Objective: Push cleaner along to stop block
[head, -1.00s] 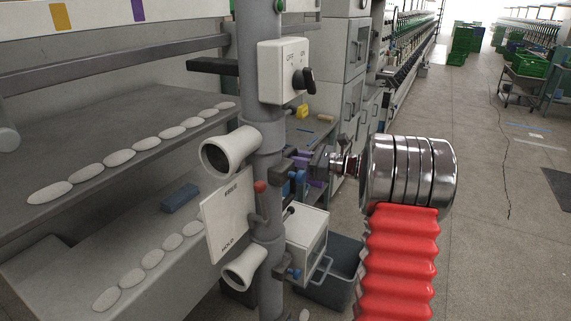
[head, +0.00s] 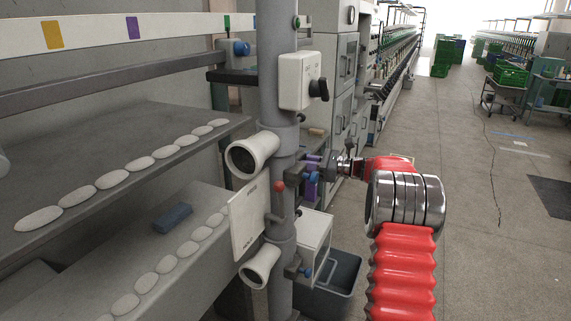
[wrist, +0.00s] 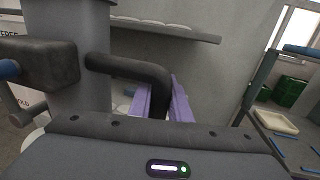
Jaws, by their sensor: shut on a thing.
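The cleaner (head: 280,102) is an upright grey column with white nozzles, a switch box and a white FREE/HOLD plate (head: 249,216). A red-tipped lever (head: 279,187) is beside the plate. My gripper (head: 312,180) is at the column's right side. In the wrist view, my purple fingers (wrist: 160,102) are shut on the cleaner's dark bent handle (wrist: 130,67). The fingers hide part of the handle. I cannot pick out the stop block with certainty.
A long rail (head: 185,28) with coloured marks runs behind the column. A grey shelf (head: 110,125) with several pale oval pieces lies at left. A grey bin (head: 340,272) stands on the floor near the column's foot. The aisle floor at right is largely open.

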